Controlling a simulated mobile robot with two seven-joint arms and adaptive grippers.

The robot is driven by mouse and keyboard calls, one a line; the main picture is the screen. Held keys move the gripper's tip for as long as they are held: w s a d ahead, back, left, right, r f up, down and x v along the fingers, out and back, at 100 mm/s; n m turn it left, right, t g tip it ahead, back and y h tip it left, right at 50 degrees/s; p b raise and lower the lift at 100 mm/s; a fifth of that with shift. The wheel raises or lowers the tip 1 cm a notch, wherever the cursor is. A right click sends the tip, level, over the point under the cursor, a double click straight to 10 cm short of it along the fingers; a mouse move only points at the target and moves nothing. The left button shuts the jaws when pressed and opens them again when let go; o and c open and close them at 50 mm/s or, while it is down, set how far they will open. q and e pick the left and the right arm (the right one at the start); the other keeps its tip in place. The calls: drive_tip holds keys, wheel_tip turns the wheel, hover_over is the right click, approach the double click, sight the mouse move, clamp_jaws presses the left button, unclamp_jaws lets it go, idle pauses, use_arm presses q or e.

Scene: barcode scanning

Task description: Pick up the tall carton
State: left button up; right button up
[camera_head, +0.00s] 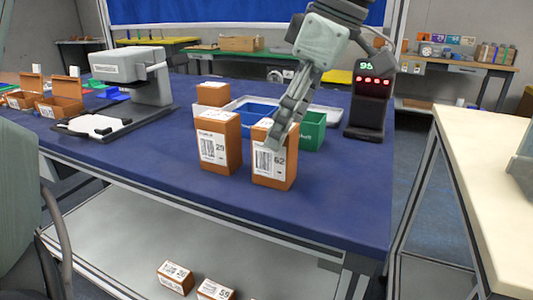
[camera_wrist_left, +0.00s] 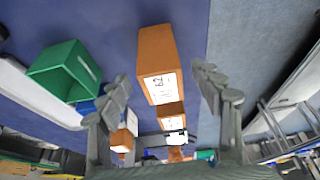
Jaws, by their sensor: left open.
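Two upright orange-brown cartons stand side by side near the front edge of the blue table. The left carton is labelled 29 (camera_head: 230,143), and the right carton is labelled 62 (camera_head: 273,178). They look similar in height. My left gripper (camera_head: 276,138) comes down from above at carton 62, one finger in front of its upper part. In the left wrist view, carton 62 (camera_wrist_left: 156,48) shows between the open, spread fingers of the left gripper (camera_wrist_left: 162,84); contact cannot be told. My right gripper is not in view.
A green bin (camera_head: 313,132) and a blue bin (camera_head: 258,112) are behind the cartons. A smaller carton (camera_head: 212,95) stands behind carton 29. A dark device with red lights (camera_head: 369,100) is at the right, a grey machine (camera_head: 130,80) at the left. Several small cartons (camera_head: 176,277) lie below.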

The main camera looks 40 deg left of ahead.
sight(267, 157)
use_arm(q)
drive_tip(key=shift+s+a, duration=0.1)
drive_tip(key=shift+a, duration=0.15)
drive_tip(key=shift+s+a+f, duration=0.1)
drive_tip(key=shift+a+f, duration=0.05)
drive_tip(key=shift+f, duration=0.1)
drive_tip(key=x, duration=0.6)
drive_tip(key=shift+a+f, duration=0.3)
drive_tip(key=shift+f, duration=0.05)
drive_tip(key=c, duration=1.5)
